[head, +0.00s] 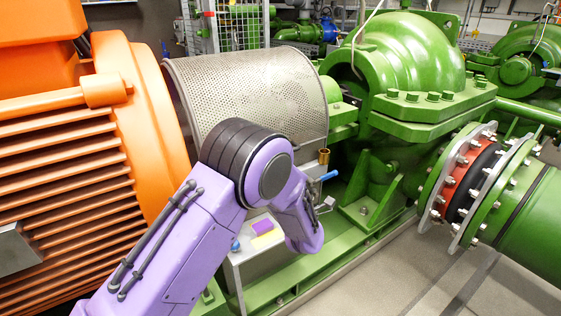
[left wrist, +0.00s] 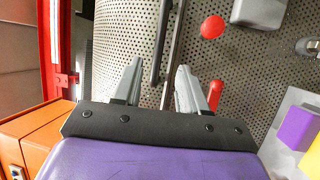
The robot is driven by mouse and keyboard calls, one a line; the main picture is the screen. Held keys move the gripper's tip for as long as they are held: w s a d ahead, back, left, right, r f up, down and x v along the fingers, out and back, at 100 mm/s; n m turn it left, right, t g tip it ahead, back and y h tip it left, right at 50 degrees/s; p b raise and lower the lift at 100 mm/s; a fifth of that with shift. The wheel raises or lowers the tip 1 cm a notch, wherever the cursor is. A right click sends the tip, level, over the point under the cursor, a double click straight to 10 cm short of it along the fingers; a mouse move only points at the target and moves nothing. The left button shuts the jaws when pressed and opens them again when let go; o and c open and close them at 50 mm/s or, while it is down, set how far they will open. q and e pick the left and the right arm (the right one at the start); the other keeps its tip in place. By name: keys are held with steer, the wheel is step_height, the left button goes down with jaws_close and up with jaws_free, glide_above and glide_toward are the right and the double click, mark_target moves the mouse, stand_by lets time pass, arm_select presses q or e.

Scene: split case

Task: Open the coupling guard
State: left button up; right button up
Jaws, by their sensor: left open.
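The coupling guard (head: 255,85) is a curved perforated metal cover between the orange motor and the green pump in the head view. Its perforated sheet (left wrist: 120,35) also fills much of the left wrist view. My left arm reaches in front of the guard in the head view and hides its lower front; the gripper's fingers cannot be made out there. In the left wrist view my left gripper (left wrist: 160,70) is open, its two fingers pointing at the guard. A dark bar (left wrist: 161,35) lies between the fingers in that picture; I cannot tell whether they touch it. My right gripper is not in view.
The orange motor (head: 60,150) stands left and the green pump (head: 410,55) right. A small light box (head: 236,267) with purple and yellow patches (head: 268,240) is below the guard. A red knob (left wrist: 212,27) and red lever (left wrist: 214,95) show near the fingers.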

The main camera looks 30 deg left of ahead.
arm_select(q)
steer(key=p+x, duration=0.1)
steer(key=x, duration=0.9)
steer(key=shift+w+a+p, duration=0.1)
steer(key=shift+a+p, duration=0.1)
steer(key=shift+p, duration=0.15)
steer(key=shift+r, duration=0.1)
jaws_close()
